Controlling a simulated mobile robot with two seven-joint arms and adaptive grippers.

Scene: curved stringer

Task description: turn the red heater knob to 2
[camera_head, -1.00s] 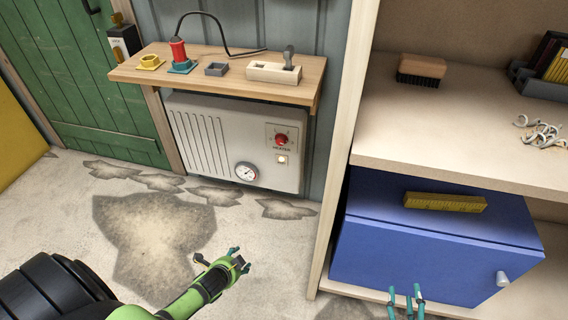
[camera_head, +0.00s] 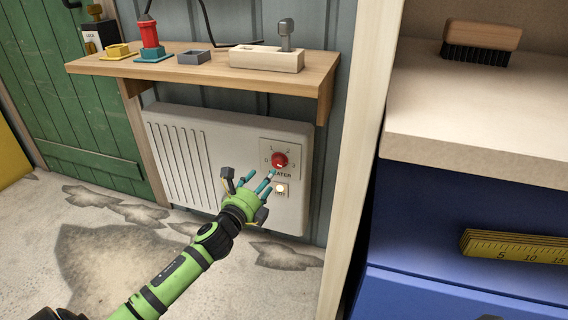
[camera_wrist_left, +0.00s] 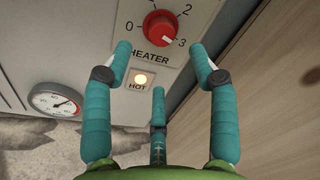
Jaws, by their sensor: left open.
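The red heater knob (camera_head: 279,160) sits on a light plate marked 0 to 3 on the front of the white heater (camera_head: 190,150). It also shows at the top of the left wrist view (camera_wrist_left: 163,27), with 0, 2 and 3 readable around it. My left gripper (camera_head: 255,178) is open and empty, just below and left of the knob in the head view. In the left wrist view its teal fingers (camera_wrist_left: 160,70) are spread below the knob, apart from it. Only a sliver of what may be my right gripper shows at the bottom edge.
A lit HOT lamp (camera_wrist_left: 140,80) and a gauge (camera_wrist_left: 57,101) are below the knob. A wooden upright and blue cabinet (camera_head: 420,240) stand right.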

